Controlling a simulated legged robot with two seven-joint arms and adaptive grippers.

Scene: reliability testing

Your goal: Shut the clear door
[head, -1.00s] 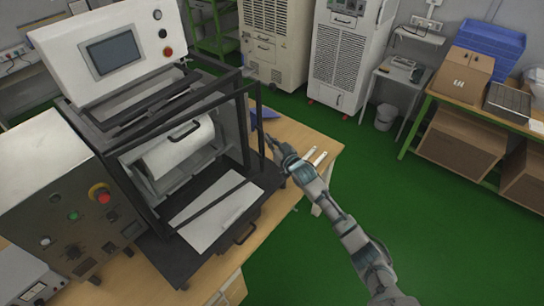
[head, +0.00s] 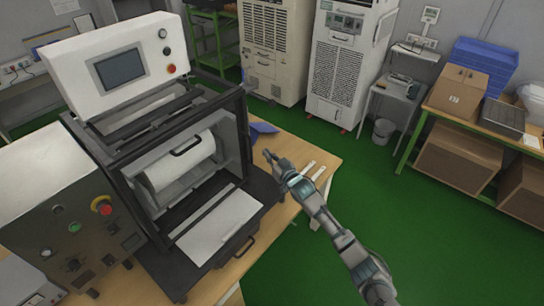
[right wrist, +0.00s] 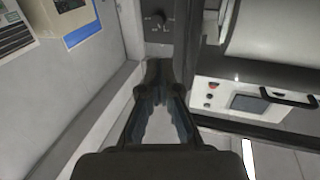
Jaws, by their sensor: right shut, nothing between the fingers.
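The clear door (head: 186,127) is a see-through pane in a dark frame on the front of the test machine. In the head view its frame looks close to flush with the machine's dark frame; I cannot tell whether a small gap is left. My right gripper (head: 268,155) is shut and empty, just right of the door's right-hand post and apart from it in this view. Its shut fingers also show in the right wrist view (right wrist: 157,75), where I cannot make out the door clearly. My left gripper is not in view.
The machine's screen panel (head: 118,70) stands on top, and a control box with a red button (head: 101,205) is at left. A blue object (head: 263,128) and white strips (head: 311,169) lie on the wooden table. Green floor is clear at right.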

